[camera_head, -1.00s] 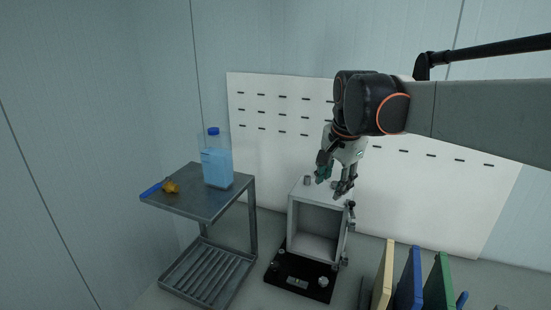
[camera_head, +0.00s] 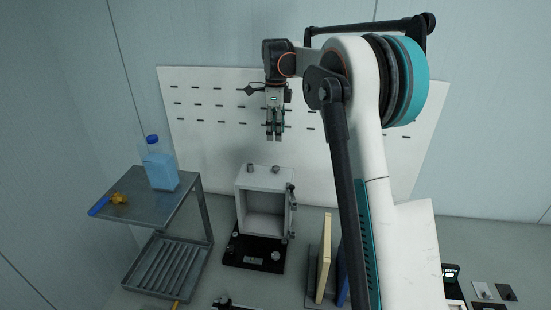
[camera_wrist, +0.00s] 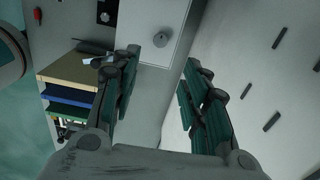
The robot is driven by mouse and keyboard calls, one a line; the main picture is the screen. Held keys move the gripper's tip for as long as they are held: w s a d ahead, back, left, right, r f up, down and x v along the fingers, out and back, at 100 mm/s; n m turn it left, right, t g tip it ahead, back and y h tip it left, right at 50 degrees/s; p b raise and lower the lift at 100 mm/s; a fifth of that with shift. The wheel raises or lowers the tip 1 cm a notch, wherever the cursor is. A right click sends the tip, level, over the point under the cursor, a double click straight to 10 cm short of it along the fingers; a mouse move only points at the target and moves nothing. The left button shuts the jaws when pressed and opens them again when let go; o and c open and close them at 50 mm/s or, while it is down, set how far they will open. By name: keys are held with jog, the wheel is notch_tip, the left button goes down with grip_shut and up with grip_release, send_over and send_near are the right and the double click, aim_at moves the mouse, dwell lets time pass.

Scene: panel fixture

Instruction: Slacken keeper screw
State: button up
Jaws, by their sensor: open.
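A grey box (camera_head: 264,180) with an open front stands on a black base (camera_head: 240,258) in the head view. Two small round knobs stand on its top, a left knob (camera_head: 250,168) and a right knob (camera_head: 276,169). More small knobs sit on the base. I cannot tell which is the keeper screw. My gripper (camera_head: 273,138) points down above the box, apart from it. In the wrist view my gripper (camera_wrist: 161,62) has its fingers spread with nothing between them. The box top (camera_wrist: 146,52) shows there with one round knob (camera_wrist: 160,39).
A metal stand (camera_head: 130,212) at left carries a blue bottle (camera_head: 161,172) and an orange-and-blue tool (camera_head: 112,202). A slotted white board (camera_head: 200,135) stands behind. Upright panels (camera_head: 323,262) stand right of the box, partly hidden by my arm.

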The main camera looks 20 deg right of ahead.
aim_at(276, 167)
notch_tip(276, 167, down, 14)
jog(key=shift+w+r+b, duration=0.1)
jog(key=shift+b, duration=0.75)
jog(key=shift+c, duration=0.3)
grip_shut()
